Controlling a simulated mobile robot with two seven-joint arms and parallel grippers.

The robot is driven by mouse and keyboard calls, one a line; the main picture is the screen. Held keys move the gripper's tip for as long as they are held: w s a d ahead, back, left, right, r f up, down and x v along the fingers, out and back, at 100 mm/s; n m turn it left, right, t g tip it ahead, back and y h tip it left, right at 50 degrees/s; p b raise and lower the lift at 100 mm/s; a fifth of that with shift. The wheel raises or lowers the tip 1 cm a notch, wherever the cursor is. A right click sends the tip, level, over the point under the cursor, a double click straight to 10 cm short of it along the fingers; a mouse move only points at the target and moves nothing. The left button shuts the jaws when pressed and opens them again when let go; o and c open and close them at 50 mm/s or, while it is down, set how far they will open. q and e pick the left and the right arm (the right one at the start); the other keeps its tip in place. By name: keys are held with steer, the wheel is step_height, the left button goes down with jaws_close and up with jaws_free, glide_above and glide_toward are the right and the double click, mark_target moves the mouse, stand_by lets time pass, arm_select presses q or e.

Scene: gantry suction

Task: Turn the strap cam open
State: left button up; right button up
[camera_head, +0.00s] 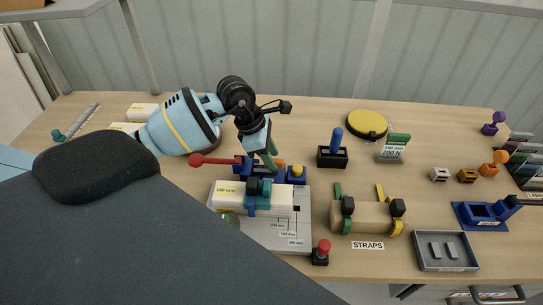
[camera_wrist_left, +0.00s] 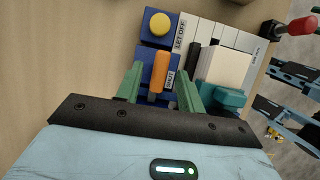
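My left gripper (camera_head: 270,158) is open, its green fingers pointing down over the blue fixture (camera_head: 262,177). In the left wrist view, an orange lever (camera_wrist_left: 157,72) lies between the fingers (camera_wrist_left: 158,88), with visible gaps on both sides. A yellow button (camera_wrist_left: 159,23) is on the fixture beyond the lever. I cannot tell for certain which part is the strap cam.
A red-balled lever (camera_head: 198,160) extends left from the fixture. A red button (camera_head: 322,250) stands at the front. A strap holder (camera_head: 365,218), grey tray (camera_head: 445,252), blue tool in a black holder (camera_head: 332,156) and yellow disc (camera_head: 368,123) are to the right. The back centre is clear.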

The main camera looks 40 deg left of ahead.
arm_select(q)
steer(key=shift+w+d+f, duration=0.1)
steer(key=shift+d+f, duration=0.05)
steer(key=shift+f, duration=0.25)
steer(key=shift+c, duration=0.2)
jaws_close()
